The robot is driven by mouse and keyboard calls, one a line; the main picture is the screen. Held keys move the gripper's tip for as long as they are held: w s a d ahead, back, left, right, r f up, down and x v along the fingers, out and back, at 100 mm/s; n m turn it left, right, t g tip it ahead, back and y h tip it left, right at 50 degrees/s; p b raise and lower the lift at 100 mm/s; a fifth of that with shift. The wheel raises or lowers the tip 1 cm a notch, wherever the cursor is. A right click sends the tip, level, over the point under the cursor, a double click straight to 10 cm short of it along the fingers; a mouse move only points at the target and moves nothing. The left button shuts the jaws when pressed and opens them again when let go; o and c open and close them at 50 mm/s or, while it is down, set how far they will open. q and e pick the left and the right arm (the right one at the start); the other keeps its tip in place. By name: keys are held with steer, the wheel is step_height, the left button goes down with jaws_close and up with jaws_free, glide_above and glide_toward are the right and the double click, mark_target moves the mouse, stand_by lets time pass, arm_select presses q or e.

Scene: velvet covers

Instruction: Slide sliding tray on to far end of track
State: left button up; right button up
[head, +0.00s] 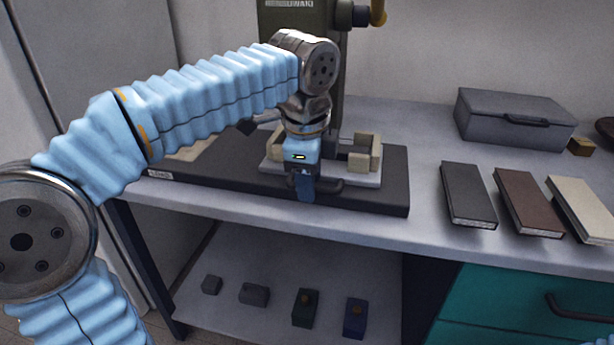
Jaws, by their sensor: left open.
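The sliding tray (368,178) is a pale plate with beige blocks standing on it and a dark bar handle (328,187) along its front. It sits on a dark, low track base (395,190), right of the base's middle. My left arm reaches in from the left, and my left gripper (304,188) hangs pointing down at the tray's front, by the handle's left part. The gripper is open; its fingers overlap the handle in the picture, and I cannot tell whether they touch it. The gripper hides part of the tray and handle. My right gripper is not in view.
A dark green machine column (343,90) rises behind the tray. A grey case (505,120) and three books (468,193) lie on the right of the bench. Several small blocks (255,294) lie on the shelf below. Teal drawers (500,290) are at lower right.

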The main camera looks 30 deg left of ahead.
arm_select(q)
steer(key=shift+a+r, duration=0.1)
steer(key=shift+r, duration=0.25)
step_height(320, 180, up, 13)
steer(key=s+p, duration=0.1)
steer(key=s, duration=0.1)
steer(key=shift+s+d+p, duration=0.2)
steer(key=shift+d+p, duration=0.1)
steer(key=shift+p, duration=0.1)
steer(key=shift+f, duration=0.1)
